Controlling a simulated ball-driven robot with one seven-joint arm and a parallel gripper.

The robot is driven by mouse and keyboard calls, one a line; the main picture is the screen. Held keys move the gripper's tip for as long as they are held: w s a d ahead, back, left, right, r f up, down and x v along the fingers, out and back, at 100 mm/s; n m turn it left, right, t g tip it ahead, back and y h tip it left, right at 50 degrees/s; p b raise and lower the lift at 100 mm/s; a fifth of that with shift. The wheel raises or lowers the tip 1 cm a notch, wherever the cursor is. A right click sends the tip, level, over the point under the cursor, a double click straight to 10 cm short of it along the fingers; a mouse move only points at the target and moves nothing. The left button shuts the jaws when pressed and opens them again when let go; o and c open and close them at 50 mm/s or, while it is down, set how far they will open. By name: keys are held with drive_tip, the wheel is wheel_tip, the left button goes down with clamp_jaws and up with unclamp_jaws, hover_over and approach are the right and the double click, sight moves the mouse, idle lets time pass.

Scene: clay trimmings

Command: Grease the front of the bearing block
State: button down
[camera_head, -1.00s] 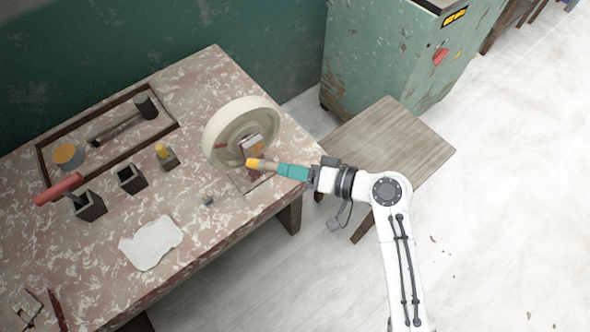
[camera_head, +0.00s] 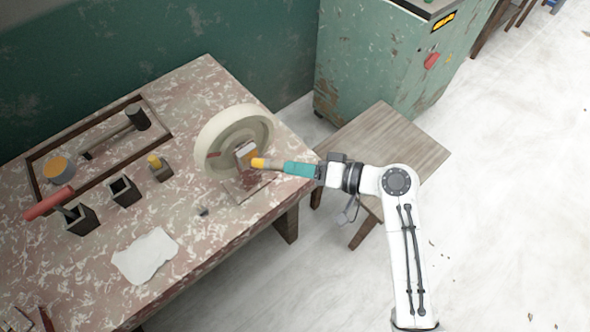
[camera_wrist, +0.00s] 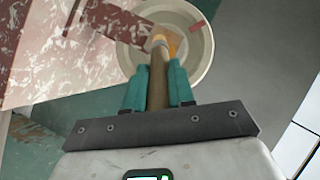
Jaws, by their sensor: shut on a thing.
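My gripper (camera_head: 290,168) has teal fingers and is shut on the wooden handle of a brush (camera_head: 270,164) with a yellow-orange tip. The bearing block (camera_head: 242,149), pale on top, stands in front of the pale wheel (camera_head: 207,135). An orange-yellow patch shows on its front. The brush tip is at the block's lower right front; I cannot tell whether it touches. In the wrist view the brush handle (camera_wrist: 158,85) runs between the teal fingers, and its tip overlaps the wheel (camera_wrist: 200,65) and an orange area. The tip partly hides the block there.
A round tin with an orange-yellow top (camera_head: 57,168) stands at the left in a wooden frame with a mallet (camera_head: 137,117). A wooden stool (camera_head: 390,145) stands beside the table.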

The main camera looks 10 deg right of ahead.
drive_tip(key=shift+s+a+r+p, duration=0.2)
drive_tip(key=shift+a+r+p, duration=0.35)
drive_tip(key=shift+p, duration=0.35)
drive_tip(key=shift+w+d+r+b, duration=0.15)
drive_tip(key=shift+w+d, duration=0.25)
drive_tip(key=shift+d, duration=0.2)
drive_tip(key=shift+w+d+f+b, duration=0.15)
drive_tip(key=shift+w+d, duration=0.2)
drive_tip(key=shift+d, duration=0.2)
drive_tip(key=shift+w+d+r+b, duration=0.15)
drive_tip(key=shift+w+d, duration=0.25)
drive_tip(key=shift+d, duration=0.2)
idle(0.5)
drive_tip(key=shift+a, duration=0.1)
drive_tip(key=s+a+p, duration=0.2)
drive_tip(key=s+a, duration=0.1)
drive_tip(key=a, duration=0.2)
drive_tip(key=shift+s, duration=0.35)
idle(0.3)
